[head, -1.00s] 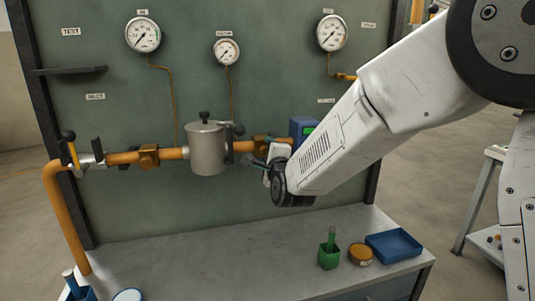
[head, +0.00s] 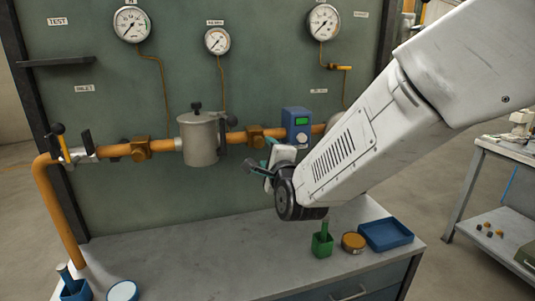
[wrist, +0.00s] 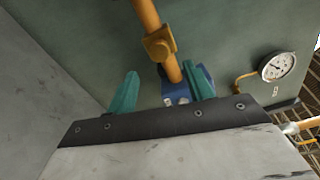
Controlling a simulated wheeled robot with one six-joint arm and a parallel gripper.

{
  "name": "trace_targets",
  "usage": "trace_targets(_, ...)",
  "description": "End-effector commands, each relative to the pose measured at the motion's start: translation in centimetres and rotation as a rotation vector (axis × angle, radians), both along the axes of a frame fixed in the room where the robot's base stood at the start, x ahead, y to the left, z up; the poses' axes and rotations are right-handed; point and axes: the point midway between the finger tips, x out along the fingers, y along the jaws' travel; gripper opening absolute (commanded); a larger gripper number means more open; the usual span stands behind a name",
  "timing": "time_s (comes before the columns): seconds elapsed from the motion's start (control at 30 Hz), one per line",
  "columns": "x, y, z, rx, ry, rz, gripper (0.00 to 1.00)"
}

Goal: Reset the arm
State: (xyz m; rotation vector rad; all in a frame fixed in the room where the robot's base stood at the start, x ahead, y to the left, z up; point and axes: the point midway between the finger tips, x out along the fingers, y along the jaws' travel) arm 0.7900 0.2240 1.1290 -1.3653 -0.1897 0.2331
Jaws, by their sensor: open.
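My gripper (head: 265,165) is in front of the pipe panel, at the end of my white arm. In the wrist view its two teal fingers (wrist: 162,92) stand apart with nothing between them. Beyond them, apart from the fingers, are the orange pipe (wrist: 172,65) and a blue box-shaped device (wrist: 203,75). In the head view that blue device (head: 297,122) with a green display sits on the pipe, just above and right of my gripper. My forearm hides part of the pipe's right side.
Left on the pipe are a grey canister (head: 200,142) and a valve (head: 72,150). On the bench (head: 180,262) stand a green holder (head: 322,245), an orange-lidded tin (head: 353,242), a blue tray (head: 386,234) and a blue holder (head: 77,291). The bench middle is clear.

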Motion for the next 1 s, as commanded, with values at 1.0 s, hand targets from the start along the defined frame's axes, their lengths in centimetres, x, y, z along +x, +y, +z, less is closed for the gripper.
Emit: trace_targets(1.0,-30.0,-19.5,-7.1,-1.492,0.747,1.173,0.52)
